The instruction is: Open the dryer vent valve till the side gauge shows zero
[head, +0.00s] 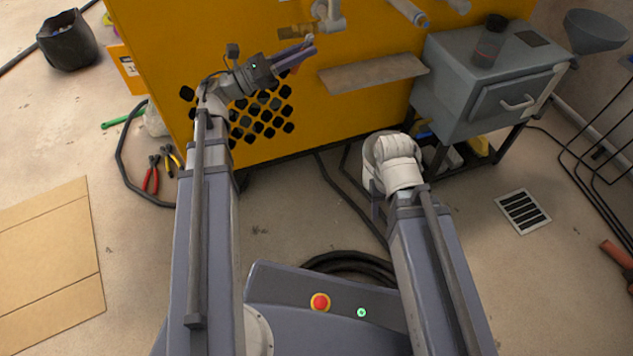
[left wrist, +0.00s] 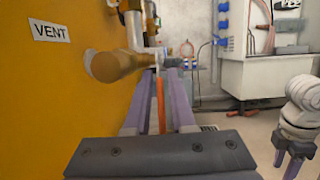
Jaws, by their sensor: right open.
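The vent valve is a brass fitting on the yellow dryer panel in the head view (head: 293,31). In the left wrist view the brass body (left wrist: 112,66) sits below a white VENT label (left wrist: 50,31). My right gripper (left wrist: 294,163) hangs open and empty, low and away from the panel. I cannot make out the side gauge.
A grey cabinet (head: 490,90) on legs stands right of the yellow panel (head: 180,60), with a shelf plate (head: 374,74) between. Pliers (head: 152,175), dark hoses (head: 350,190) and a floor grate (head: 523,211) lie on the floor. Cardboard (head: 50,260) lies at left.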

